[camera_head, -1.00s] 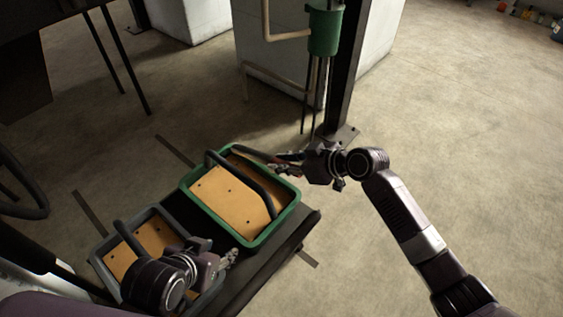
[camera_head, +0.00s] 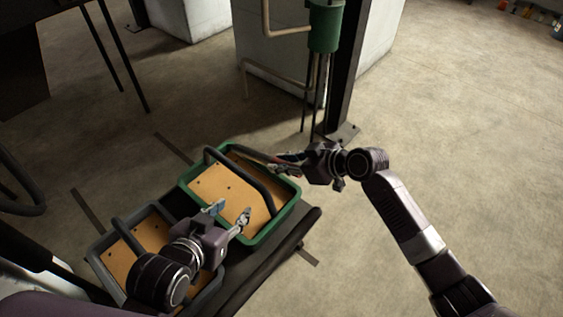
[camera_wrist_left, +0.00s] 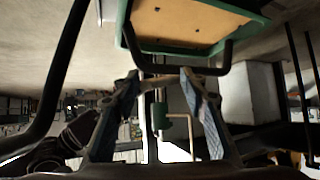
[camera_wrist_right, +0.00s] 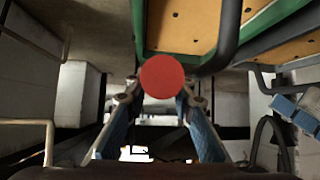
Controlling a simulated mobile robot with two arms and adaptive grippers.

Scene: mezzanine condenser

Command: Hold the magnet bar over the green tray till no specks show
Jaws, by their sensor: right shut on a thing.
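The green tray (camera_head: 262,238) has a tan floor with a few small dark specks and a dark hoop handle across it. It also shows in the left wrist view (camera_wrist_left: 170,47). My right gripper (camera_head: 279,164) is at the tray's far right edge, shut on the magnet bar, whose round red end (camera_wrist_right: 162,76) faces the right wrist camera. The rest of the bar is mostly hidden. My left gripper (camera_head: 229,214) is open and empty over the near left side of the green tray; its spread fingers show in the left wrist view (camera_wrist_left: 158,76).
A grey tray (camera_head: 97,262) with a tan floor and dark handle stands left of the green tray, partly behind my left arm. Both sit on a dark cart (camera_head: 262,270). A dark post (camera_head: 342,80) and green pipe fitting (camera_head: 325,28) stand beyond. Floor right is clear.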

